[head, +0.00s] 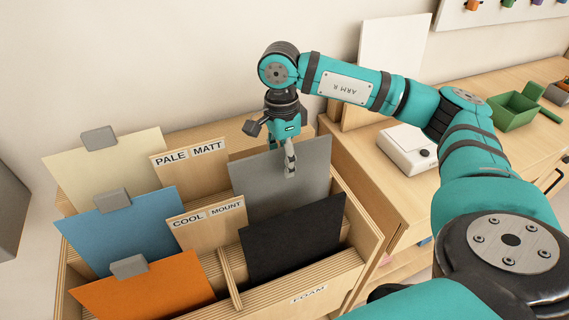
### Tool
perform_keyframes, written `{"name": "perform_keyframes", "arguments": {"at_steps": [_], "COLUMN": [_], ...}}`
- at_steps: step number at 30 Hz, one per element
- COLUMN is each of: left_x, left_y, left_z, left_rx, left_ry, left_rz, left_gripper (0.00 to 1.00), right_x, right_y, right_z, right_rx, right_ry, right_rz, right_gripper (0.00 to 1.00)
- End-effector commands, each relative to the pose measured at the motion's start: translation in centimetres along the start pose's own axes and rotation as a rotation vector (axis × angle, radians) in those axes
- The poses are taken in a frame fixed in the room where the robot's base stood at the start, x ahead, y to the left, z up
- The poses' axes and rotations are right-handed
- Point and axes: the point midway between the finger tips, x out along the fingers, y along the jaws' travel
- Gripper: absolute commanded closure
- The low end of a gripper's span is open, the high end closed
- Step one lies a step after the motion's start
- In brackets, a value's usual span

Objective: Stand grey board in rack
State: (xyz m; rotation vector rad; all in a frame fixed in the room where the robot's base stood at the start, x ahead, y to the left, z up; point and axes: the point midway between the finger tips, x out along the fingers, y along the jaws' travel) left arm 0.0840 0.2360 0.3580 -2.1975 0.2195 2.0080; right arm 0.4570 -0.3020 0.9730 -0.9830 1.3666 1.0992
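The grey board (262,185) stands in the back right part of the wooden rack (345,275), behind the black board (292,238). Its lower edge is hidden, so I cannot tell whether it rests on the rack floor. My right gripper (290,160) points down at the board's top edge. One finger lies against the board's front face and the other is hidden behind it; the gripper looks shut on the board. My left gripper is out of view.
Cream (108,170), blue (120,232) and orange (145,290) boards with grey clips fill the rack's left side. Dividers read PALE MATT (190,172) and COOL MOUNT (208,222). A white device (408,148) and green box (512,110) sit on the bench to the right.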

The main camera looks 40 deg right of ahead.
Motion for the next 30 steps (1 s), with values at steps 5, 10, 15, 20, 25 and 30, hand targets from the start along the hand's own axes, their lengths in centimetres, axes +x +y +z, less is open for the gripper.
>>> {"name": "perform_keyframes", "arguments": {"at_steps": [5, 10, 15, 20, 25, 30], "left_x": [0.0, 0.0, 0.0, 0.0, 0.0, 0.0], "left_y": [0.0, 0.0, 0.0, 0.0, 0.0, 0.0], "left_z": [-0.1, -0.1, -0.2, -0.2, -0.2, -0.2], "left_rx": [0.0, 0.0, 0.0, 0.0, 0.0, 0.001], "left_ry": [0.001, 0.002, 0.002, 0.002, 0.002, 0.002], "left_rz": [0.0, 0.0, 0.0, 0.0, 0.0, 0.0], "left_gripper": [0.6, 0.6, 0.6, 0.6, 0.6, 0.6], "right_x": [-3.9, -7.4, -9.8, -10.6, -10.7, -10.6], "right_y": [-0.1, -0.1, -0.1, 0.0, 0.0, 0.0], "right_z": [0.1, 0.1, 0.0, 0.0, 0.0, 0.0], "right_rx": [0.0, -0.001, 0.0, -0.001, -0.001, -0.001], "right_ry": [-0.003, -0.002, -0.001, 0.0, 0.0, 0.0], "right_rz": [-0.007, -0.005, -0.004, -0.001, 0.0, 0.0], "right_gripper": [0.63, 0.63, 0.63, 0.63, 0.63, 0.63]}}
